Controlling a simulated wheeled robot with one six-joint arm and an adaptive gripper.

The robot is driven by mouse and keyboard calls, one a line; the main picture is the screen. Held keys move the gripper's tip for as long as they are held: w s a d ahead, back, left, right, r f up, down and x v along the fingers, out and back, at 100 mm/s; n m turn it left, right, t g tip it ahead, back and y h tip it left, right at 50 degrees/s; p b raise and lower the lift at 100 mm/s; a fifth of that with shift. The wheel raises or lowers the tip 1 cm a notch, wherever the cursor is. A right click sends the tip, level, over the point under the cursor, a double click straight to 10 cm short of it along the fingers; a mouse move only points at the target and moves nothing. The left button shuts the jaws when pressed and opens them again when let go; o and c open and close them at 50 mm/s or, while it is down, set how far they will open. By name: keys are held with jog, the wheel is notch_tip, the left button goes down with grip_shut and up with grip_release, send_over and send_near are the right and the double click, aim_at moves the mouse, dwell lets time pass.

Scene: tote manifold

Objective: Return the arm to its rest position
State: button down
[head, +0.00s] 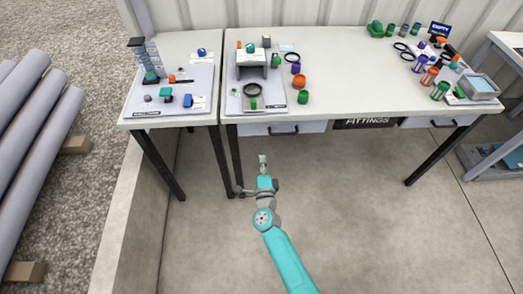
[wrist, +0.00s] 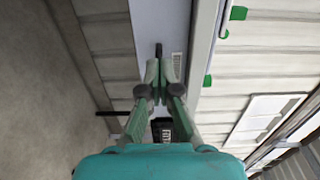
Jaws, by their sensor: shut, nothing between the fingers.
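My gripper (head: 262,160) is at the end of my teal arm, in front of the tables and over the floor, below the tabletop level in the head view. In the wrist view its two fingers (wrist: 160,72) come together at the tips, with nothing held between them. Beyond the fingertips, the wrist view shows a drawer front with a dark handle (wrist: 158,49). Whether the fingertips touch anything cannot be told, but they appear free.
A long table (head: 345,95) holds fittings, rings and a grey stand (head: 250,60). A smaller table (head: 150,113) stands left. Drawers hang under the long table. Grey pipes (head: 38,115) lie at far left. A shelf (head: 505,150) stands right. The floor (head: 390,230) is clear.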

jog(key=shift+s, duration=0.15)
jog(key=s+d+r+n, duration=0.1)
jog(key=s+d+n, duration=0.45)
jog(key=s, duration=0.85)
jog(key=s+d+n, duration=0.4)
jog(key=s+d, duration=0.2)
jog(key=s, duration=0.8)
jog(key=s+d+r+n+g, duration=0.1)
jog(key=s+r+n, duration=0.3)
jog(key=s+r, duration=0.4)
jog(key=s+d+r+n+g, duration=0.2)
jog(key=s+r+n, duration=0.2)
jog(key=s+r, duration=0.5)
jog(key=s, duration=0.4)
jog(key=shift+s, duration=0.15)
jog(key=shift+n, duration=0.25)
